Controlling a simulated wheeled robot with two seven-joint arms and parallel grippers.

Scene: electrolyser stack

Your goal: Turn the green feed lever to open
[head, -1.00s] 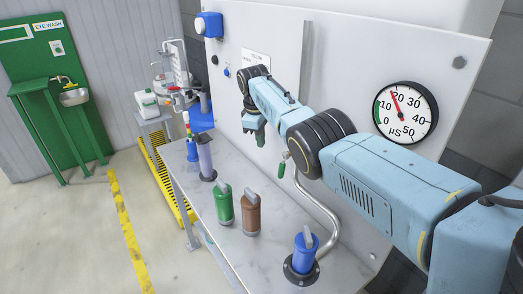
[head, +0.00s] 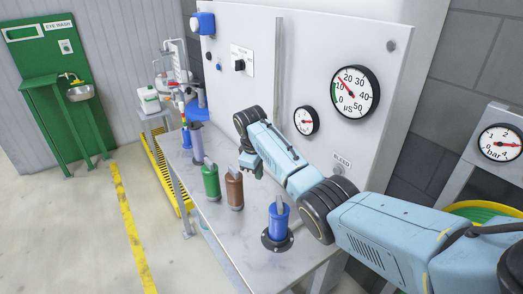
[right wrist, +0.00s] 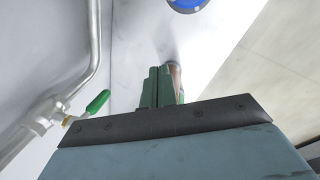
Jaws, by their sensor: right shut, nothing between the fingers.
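The green feed lever (right wrist: 97,103) shows in the right wrist view, on a valve on the silver pipe (right wrist: 93,60) at the left. In the head view my right arm hides it. My right gripper (head: 257,170) is low over the bench, close to the brown canister in the head view. Its green fingers (right wrist: 158,88) are together with nothing between them. In the right wrist view the lever is left of the fingers, with a clear gap. My left gripper is not in view.
Green (head: 211,182), brown (head: 234,190) and blue (head: 279,222) canisters stand on the pale bench (head: 205,222). The white panel (head: 372,100) carries a µS gauge (head: 355,91) and a smaller gauge (head: 306,121). A bar gauge (head: 500,143) is at the right.

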